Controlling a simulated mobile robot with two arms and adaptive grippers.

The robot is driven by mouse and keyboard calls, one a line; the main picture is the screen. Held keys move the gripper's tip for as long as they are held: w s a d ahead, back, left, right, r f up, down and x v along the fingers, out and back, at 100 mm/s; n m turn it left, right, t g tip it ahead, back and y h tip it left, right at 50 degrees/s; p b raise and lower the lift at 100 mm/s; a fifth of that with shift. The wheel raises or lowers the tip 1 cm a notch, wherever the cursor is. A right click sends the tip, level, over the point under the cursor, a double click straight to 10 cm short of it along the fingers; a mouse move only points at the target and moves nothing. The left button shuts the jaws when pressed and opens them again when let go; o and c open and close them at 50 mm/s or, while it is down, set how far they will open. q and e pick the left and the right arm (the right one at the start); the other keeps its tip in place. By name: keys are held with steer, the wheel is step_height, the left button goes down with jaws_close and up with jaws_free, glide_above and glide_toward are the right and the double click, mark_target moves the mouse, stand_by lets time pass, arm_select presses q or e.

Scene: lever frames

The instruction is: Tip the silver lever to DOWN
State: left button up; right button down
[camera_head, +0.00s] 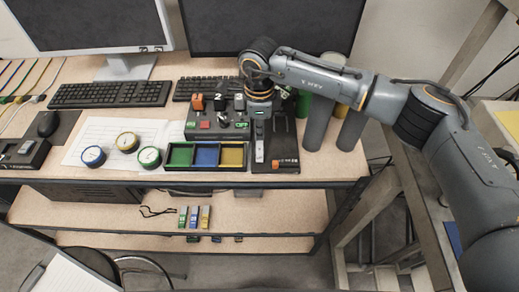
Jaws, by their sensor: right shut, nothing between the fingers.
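A control box (205,129) stands on the desk, with small switches and an orange part (197,102) on top. A small silver lever (223,117) appears to stand near the middle of the box; its tilt is too small to tell. My right gripper (259,108) comes in from the right and points down at the right end of the box, to the right of the lever. It is shut and empty. Whether it touches anything is unclear, as the wrist hides part of the area behind it. My left gripper is not in view.
A dark panel (282,137) stands right of the box, with grey cylinders (318,122) beyond. A divided tray (207,167) lies in front, and round gauges (127,142) to the left. Keyboards (110,94) and monitors (92,22) are behind. The desk edge is close in front.

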steer(key=shift+f+b, duration=1.15)
steer(key=shift+f, duration=0.05)
stand_by(0.4)
steer(key=shift+r, duration=0.15)
steer(key=shift+r+p, duration=1.2)
steer(key=shift+r, duration=2.25)
